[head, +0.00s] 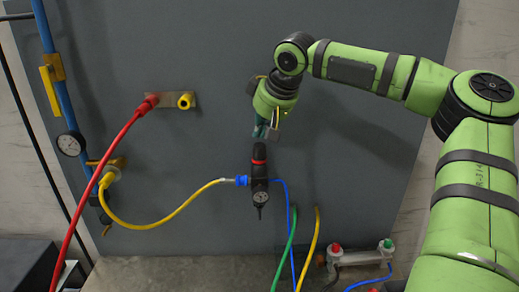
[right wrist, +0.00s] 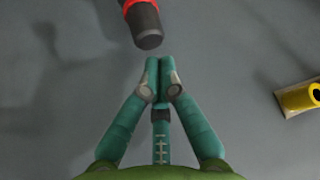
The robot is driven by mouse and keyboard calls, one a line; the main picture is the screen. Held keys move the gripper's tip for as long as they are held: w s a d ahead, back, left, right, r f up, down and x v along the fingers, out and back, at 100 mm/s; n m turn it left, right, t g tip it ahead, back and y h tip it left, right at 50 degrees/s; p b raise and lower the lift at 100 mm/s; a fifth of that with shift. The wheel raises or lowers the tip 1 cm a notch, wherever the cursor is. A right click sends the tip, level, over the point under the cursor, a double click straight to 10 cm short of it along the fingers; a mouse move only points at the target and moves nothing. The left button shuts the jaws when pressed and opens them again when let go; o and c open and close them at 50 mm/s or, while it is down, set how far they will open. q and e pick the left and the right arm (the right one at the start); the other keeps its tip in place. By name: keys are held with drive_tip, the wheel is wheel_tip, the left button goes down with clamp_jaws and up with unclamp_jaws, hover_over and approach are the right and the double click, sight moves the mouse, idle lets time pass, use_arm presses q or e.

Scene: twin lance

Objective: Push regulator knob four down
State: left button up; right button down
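A black regulator (head: 259,178) with a red band and a small round gauge is mounted on the grey panel. Its black knob (head: 259,152) is at the top, above the red band; no number is legible. In the right wrist view the knob (right wrist: 148,38) is just beyond the fingertips, slightly left of them. My right gripper (head: 264,134) is just above the knob in the head view. Its teal fingers (right wrist: 160,62) are together and hold nothing. I cannot tell from the head view whether they touch the knob; the wrist view shows a gap. My left gripper is not in view.
A yellow hose (head: 160,227) and blue fitting (head: 241,181) join the regulator's left side. A red hose (head: 106,160) runs to a metal bracket (head: 172,100) with a yellow port. A blue pipe (head: 57,100) with gauge is left.

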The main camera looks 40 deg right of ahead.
drive_tip(key=shift+f+b, duration=0.4)
drive_tip(key=shift+f, duration=0.65)
idle(0.5)
drive_tip(key=shift+r+p, duration=1)
drive_tip(key=shift+r, duration=2.05)
